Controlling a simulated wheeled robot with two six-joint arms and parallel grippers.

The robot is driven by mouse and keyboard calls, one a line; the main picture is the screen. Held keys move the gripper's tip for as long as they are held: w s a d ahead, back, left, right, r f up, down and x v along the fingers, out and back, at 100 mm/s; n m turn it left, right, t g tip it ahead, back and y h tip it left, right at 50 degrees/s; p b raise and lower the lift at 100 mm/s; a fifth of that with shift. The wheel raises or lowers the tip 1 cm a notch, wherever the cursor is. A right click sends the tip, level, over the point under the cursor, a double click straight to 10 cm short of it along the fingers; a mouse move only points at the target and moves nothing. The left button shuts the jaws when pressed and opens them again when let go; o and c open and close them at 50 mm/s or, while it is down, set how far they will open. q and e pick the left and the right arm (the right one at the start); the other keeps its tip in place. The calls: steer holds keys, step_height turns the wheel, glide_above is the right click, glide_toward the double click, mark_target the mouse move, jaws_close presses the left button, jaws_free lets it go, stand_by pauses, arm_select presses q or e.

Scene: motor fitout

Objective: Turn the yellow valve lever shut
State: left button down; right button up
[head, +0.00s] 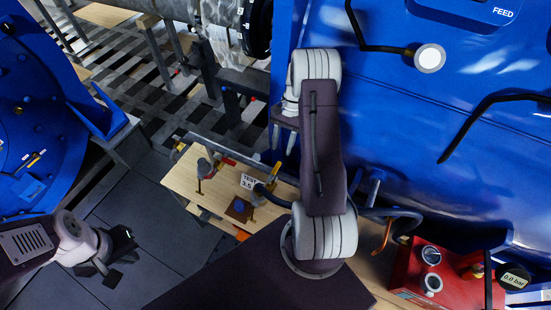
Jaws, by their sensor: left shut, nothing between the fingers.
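A small yellow piece (276,170), which may be the valve lever, shows at the back edge of a wooden bench, beside a white "TEST 3.5" sign (250,182). It is small and partly crowded by other parts, so its angle is unclear. My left gripper (112,272) is shut and empty at the lower left, over the dark floor, well apart from the bench. My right gripper (284,140) hangs beyond the folded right arm, above and near the yellow piece. Its fingers are too small and overlapped to read. The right arm hides part of the bench.
The wooden bench top (180,183) carries clamps and a brown block with a blue top (238,208). A red box (410,270) with gauges and a "0.0 bar" readout (513,278) stands lower right. A large blue housing (430,130) fills the right. Floor (120,205) at left is clear.

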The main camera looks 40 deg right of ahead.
mark_target(276, 167)
steer(key=p+x, duration=0.1)
steer(key=x, duration=0.2)
steer(key=shift+s+a+f, duration=0.15)
steer(key=shift+s+a, duration=0.1)
steer(key=f, duration=0.1)
steer(key=f+p, duration=0.1)
steer(key=a+f, duration=0.1)
steer(key=shift+w+f, duration=0.25)
steer(key=shift+f, duration=0.15)
steer(key=shift+s+f, duration=0.1)
steer(key=shift+f, duration=0.1)
steer(key=shift+s+a, duration=0.1)
steer(key=shift+s, duration=0.15)
steer(key=shift+w, duration=0.15)
jaws_close()
